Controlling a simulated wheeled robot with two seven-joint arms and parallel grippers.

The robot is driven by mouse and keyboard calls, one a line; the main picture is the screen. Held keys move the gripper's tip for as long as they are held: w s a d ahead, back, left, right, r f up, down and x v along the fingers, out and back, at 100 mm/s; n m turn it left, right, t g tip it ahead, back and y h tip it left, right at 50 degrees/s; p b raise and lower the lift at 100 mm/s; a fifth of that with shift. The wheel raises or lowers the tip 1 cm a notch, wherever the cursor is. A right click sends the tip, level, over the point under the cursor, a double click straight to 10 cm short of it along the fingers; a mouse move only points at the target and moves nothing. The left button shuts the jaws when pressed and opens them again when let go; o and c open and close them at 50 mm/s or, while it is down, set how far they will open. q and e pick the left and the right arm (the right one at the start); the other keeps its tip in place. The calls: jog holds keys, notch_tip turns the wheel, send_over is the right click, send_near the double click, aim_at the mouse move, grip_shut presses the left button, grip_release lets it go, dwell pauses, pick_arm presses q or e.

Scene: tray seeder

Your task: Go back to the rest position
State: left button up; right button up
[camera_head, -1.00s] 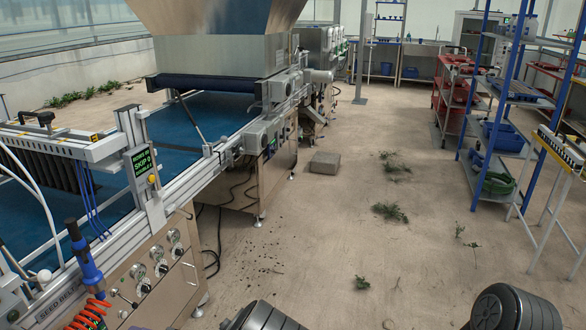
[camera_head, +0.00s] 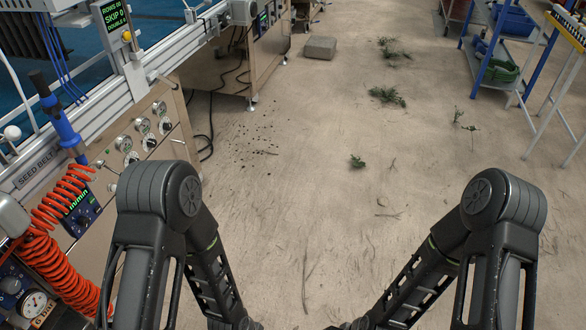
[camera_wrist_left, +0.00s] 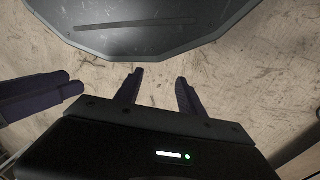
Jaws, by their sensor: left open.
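My left gripper (camera_wrist_left: 159,76) shows in the left wrist view with its two dark fingers apart and nothing between them. It is above bare floor, close to a dark rounded panel that seems to be part of my base. At the left edge of that view are two dark finger-like parts (camera_wrist_left: 40,97), likely my right gripper; their opening is unclear. In the head view both my arms are bent, with elbows at left and right and forearms running down and inward to the bottom edge. The grippers themselves cannot be made out there.
The seeder line stands at the left, with a control panel (camera_head: 135,138), orange coiled hose (camera_head: 62,265) and blue-handled tool (camera_head: 57,120). A grey block (camera_head: 320,48) and weeds (camera_head: 386,96) lie on the floor. Racks (camera_head: 497,60) stand at upper right.

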pick_arm(q)
notch_tip(320, 180, down, 8)
jog(key=a+n+t+h+b, duration=0.1)
jog(key=n+b, duration=0.4)
jog(key=b, duration=0.3)
pick_arm(e)
notch_tip(320, 180, down, 10)
pick_arm(q)
notch_tip(320, 180, up, 31)
jog(key=s+d+p, duration=0.1)
jog(key=p, duration=3)
jog(key=shift+s+d+h, duration=0.3)
jog(key=shift+d+h, duration=0.05)
jog(key=shift+h, duration=0.05)
pick_arm(e)
notch_tip(320, 180, up, 32)
jog(key=s+a, duration=0.1)
jog(key=shift+s+a+f, duration=0.2)
jog(key=shift+s, duration=0.15)
pick_arm(q)
jog(key=shift+c, duration=0.3)
